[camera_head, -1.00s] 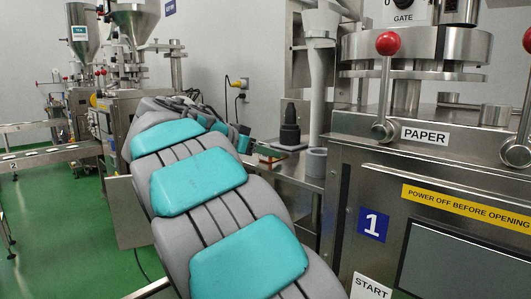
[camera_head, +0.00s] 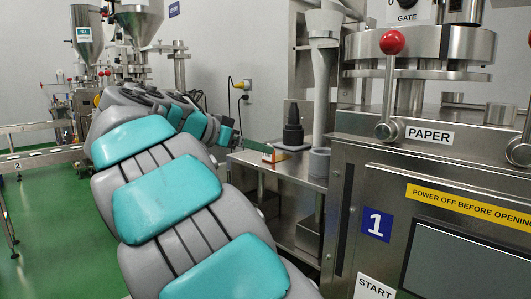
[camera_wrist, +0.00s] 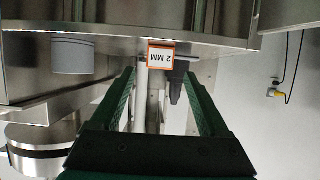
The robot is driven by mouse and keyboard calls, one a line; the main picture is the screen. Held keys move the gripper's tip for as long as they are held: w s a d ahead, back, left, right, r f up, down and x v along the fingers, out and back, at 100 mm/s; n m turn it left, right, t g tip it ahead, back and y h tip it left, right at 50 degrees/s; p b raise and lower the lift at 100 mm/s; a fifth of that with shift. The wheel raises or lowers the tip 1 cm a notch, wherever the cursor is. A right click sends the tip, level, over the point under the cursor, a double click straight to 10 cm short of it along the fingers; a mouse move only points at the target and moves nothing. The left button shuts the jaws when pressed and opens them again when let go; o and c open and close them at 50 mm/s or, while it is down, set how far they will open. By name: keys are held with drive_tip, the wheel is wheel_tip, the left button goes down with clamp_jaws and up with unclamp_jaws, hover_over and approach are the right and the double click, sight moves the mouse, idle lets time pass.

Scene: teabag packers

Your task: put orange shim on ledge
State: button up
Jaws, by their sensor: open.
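The orange shim (camera_head: 271,157) is a small flat piece with an orange edge on the front left part of the steel ledge (camera_head: 290,172). In the wrist view, the shim (camera_wrist: 161,56) shows a white "2 MM" label framed in orange and sits at the edge of the ledge (camera_wrist: 110,42). My gripper (camera_wrist: 160,76) is open and empty, its two dark green fingers apart. The shim appears between the fingertips but beyond them, with a gap. In the head view my gripper (camera_head: 226,138) is left of the ledge, small and partly hidden by my wrist.
A dark stepped post (camera_head: 293,128) on a pad and a grey cup (camera_head: 319,162) stand on the ledge close to the shim. The steel machine (camera_head: 350,190) with red-knobbed levers rises on the right. A yellow-plugged cable (camera_head: 240,86) hangs on the wall behind.

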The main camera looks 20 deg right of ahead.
drive_tip(key=v, duration=0.6)
drive_tip(key=shift+s, duration=0.1)
